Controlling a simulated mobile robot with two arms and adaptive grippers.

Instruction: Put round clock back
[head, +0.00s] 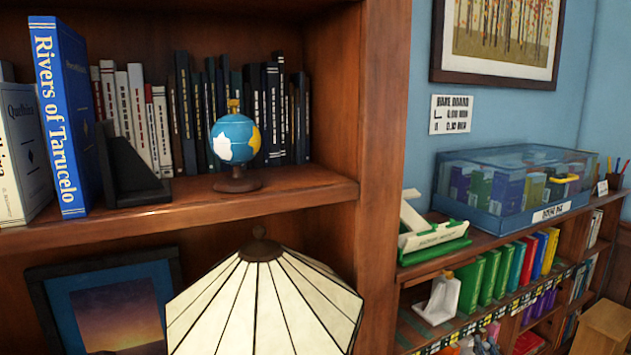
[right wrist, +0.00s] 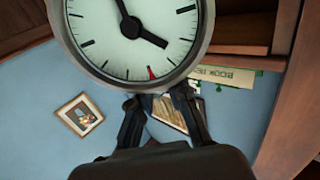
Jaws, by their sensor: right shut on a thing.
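The round clock (right wrist: 135,40) fills the top of the right wrist view. It has a pale face, dark hands, one red mark and a grey rim; its upper part is cut off by the frame edge. My right gripper (right wrist: 158,97) is shut on the clock's rim, with one dark finger on each side of the grip point. The clock looks tilted in that view. I cannot make out the clock or either gripper in the head view. My left gripper is not in view.
The wooden bookcase shelf (head: 290,205) holds a small globe (head: 236,140), a black bookend (head: 130,170) and several books. A lamp shade (head: 265,305) stands below, beside a framed picture (head: 110,305). At right, a low bookcase carries a blue clear case (head: 500,195). The upper shelf's front right is bare.

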